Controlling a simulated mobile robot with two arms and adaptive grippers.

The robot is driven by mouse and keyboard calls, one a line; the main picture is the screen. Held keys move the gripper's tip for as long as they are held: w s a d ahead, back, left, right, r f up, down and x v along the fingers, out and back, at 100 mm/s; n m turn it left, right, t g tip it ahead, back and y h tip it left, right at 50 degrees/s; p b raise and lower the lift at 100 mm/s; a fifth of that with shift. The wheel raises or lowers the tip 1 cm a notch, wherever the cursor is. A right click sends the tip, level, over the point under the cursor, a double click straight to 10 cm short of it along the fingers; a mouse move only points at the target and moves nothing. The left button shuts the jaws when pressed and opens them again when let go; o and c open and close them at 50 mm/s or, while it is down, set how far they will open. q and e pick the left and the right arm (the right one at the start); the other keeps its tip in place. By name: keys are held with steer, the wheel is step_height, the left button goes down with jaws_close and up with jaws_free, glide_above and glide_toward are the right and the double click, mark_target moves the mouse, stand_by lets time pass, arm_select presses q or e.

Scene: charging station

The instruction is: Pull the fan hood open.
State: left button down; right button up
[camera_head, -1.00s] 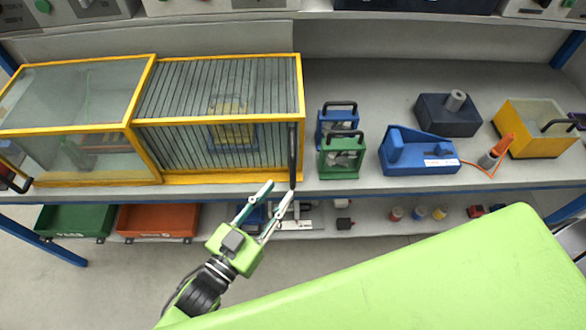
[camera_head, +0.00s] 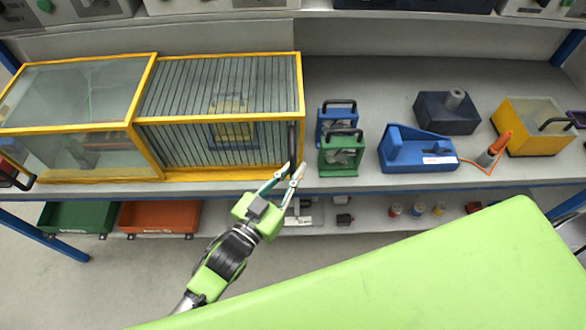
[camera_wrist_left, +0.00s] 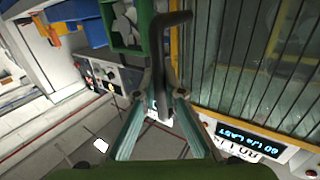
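The fan hood appears to be the yellow-framed box with dark bars (camera_head: 222,95) on the bench at the left; its front looks closed. Its black upright handle (camera_head: 292,142) is at the front right edge, and it also shows in the wrist view (camera_wrist_left: 167,45). My left gripper (camera_head: 292,172) is at the handle's lower end. In the wrist view its two fingers (camera_wrist_left: 163,100) are apart, with the handle between them. I cannot tell whether they touch it. My right gripper is not in view.
A glass box with a yellow frame (camera_head: 145,80) adjoins the hood on the left. Green (camera_head: 341,170) and blue (camera_head: 323,113) fan units stand close to the handle's right. A blue device (camera_head: 420,163) sits farther right. Green (camera_head: 75,219) and orange (camera_head: 160,218) bins are below.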

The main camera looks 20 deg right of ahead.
arm_select(q)
steer(key=shift+a, duration=0.1)
steer(key=w+a+b, duration=0.1)
steer(key=w+a, duration=0.2)
steer(key=a, duration=0.7)
steer(key=w+a+b, duration=0.1)
steer(key=w+a, duration=0.2)
steer(key=a, duration=0.7)
steer(key=w+a+b, duration=0.1)
steer(key=w+a, duration=0.1)
steer(key=a, duration=0.8)
steer(key=shift+w+a, duration=0.35)
steer(key=shift+w, duration=0.05)
steer(key=c, duration=2.1)
jaws_free()
steer(key=v, duration=1.2)
